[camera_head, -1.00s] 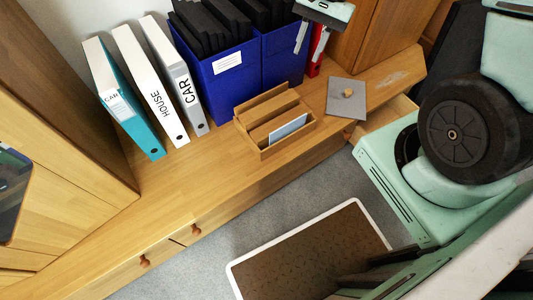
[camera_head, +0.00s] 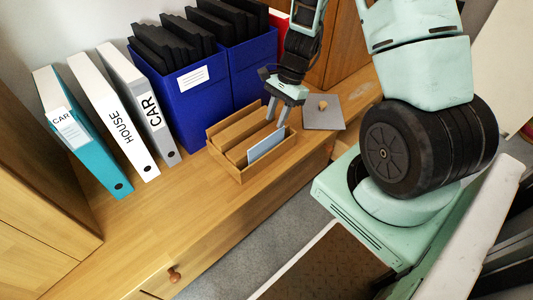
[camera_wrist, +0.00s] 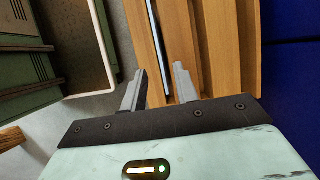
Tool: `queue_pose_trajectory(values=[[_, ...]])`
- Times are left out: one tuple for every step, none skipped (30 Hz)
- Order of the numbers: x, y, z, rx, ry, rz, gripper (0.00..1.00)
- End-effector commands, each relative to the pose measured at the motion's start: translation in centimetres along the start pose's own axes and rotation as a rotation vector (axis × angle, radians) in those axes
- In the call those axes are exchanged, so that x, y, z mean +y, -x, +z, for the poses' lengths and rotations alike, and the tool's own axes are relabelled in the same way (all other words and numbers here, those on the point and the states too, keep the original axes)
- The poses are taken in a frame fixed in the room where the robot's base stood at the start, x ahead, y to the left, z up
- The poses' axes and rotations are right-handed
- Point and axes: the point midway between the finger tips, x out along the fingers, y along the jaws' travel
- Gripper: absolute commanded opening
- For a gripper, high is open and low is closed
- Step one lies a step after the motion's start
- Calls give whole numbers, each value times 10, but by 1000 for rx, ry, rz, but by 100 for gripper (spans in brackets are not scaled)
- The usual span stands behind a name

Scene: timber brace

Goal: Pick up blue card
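The blue card (camera_head: 266,145) stands tilted in the front slot of a wooden holder (camera_head: 243,173) on the wooden bench. In the wrist view the card (camera_wrist: 157,45) shows as a thin pale edge between wooden dividers. My gripper (camera_head: 277,112) is above the holder, near the card's upper right end. In the wrist view my gripper (camera_wrist: 160,82) has its two fingers apart, with the card's edge running toward the gap between them. The fingers look empty, and I cannot tell how far above the card they are.
Blue file boxes (camera_head: 195,105) with black folders stand behind the holder. Several binders (camera_head: 113,120) stand to the left. The bench (camera_head: 200,215) is clear in front.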

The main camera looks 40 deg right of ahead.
Motion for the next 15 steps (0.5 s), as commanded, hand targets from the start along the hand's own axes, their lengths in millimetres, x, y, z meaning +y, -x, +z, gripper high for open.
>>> queue_pose_trajectory(values=[[0,-11,-1,-1,0,0,30],[0,-14,-1,-1,0,0,30],[0,-17,0,0,0,0,30],[0,-18,0,0,1,0,30],[0,-20,0,0,1,0,30],[0,-21,0,0,1,0,30],[0,-22,0,0,1,0,30],[0,-23,0,0,1,0,30],[0,-25,1,0,1,0,30],[0,-28,1,0,1,0,30],[0,-31,1,0,1,0,30],[0,-37,1,0,2,0,30],[0,-41,2,0,3,1,30],[0,-46,3,-1,3,1,30],[0,-53,4,-1,2,1,30]])
